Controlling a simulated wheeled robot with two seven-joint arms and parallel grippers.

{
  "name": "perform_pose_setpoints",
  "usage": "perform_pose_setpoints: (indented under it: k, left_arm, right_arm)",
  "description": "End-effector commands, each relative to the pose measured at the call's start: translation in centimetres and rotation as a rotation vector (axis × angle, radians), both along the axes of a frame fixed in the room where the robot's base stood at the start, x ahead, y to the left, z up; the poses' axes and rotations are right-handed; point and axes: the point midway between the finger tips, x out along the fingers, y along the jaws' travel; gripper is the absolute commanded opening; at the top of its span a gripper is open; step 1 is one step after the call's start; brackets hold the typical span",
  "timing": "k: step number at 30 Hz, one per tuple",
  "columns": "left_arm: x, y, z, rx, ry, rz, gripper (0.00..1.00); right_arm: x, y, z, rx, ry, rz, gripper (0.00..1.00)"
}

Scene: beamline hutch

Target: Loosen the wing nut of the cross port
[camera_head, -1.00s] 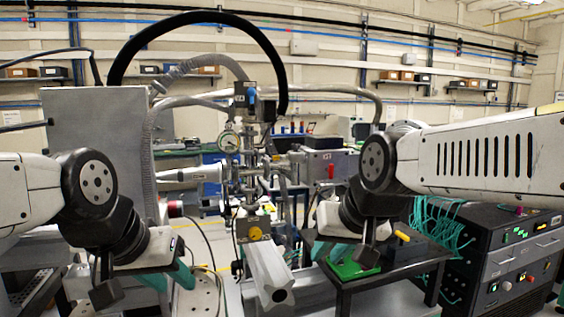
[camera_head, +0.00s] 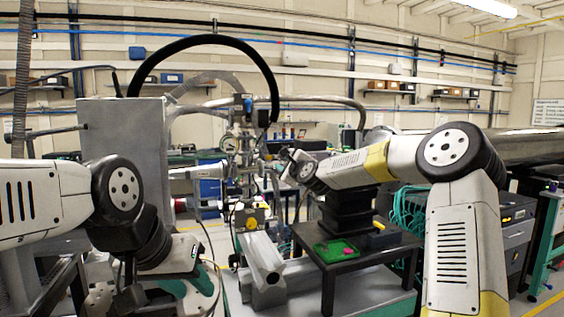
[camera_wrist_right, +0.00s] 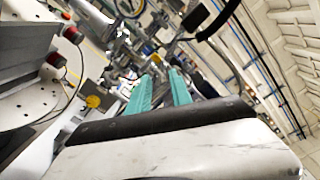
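The metal vacuum cross assembly (camera_head: 238,170) stands in the middle of the head view, with a round gauge (camera_head: 229,144) and a blue-topped valve on it. The wing nut is too small to make out. My right arm reaches in from the right, its wrist just right of the assembly; its gripper is hidden there. In the right wrist view, my right gripper (camera_wrist_right: 160,86) shows two teal fingers apart with nothing between them, pointing at the blurred metal assembly. My left gripper (camera_head: 188,282) is low at the left, away from the assembly, its teal fingers seemingly apart.
A black table (camera_head: 345,268) holds a green tray (camera_head: 330,250) with a pink item. A beam-like metal rail (camera_head: 262,258) lies left of it. A grey panel (camera_head: 125,135) stands behind my left arm. A black hose (camera_head: 205,40) arches above the assembly. Teal cables hang at right.

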Motion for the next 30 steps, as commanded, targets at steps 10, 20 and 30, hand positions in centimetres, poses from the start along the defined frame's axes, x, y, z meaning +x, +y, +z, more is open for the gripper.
perform_pose_setpoints:
  k: [10, 20, 30]
  left_arm:
    - [0.0, 0.0, 0.0, 0.0, 0.0, 0.0, 0.36]
    - [0.0, 0.0, 0.0, 0.0, 0.0, 0.0, 0.36]
    - [0.0, 0.0, 0.0, 0.0, 0.0, 0.0, 0.36]
  right_arm:
    - [4.1, 0.7, 0.1, 0.052, -0.003, -0.015, 0.25]
    - [7.6, 1.9, 0.1, 0.046, -0.002, -0.013, 0.25]
    - [7.9, 2.0, 0.1, 0.044, -0.001, -0.013, 0.25]
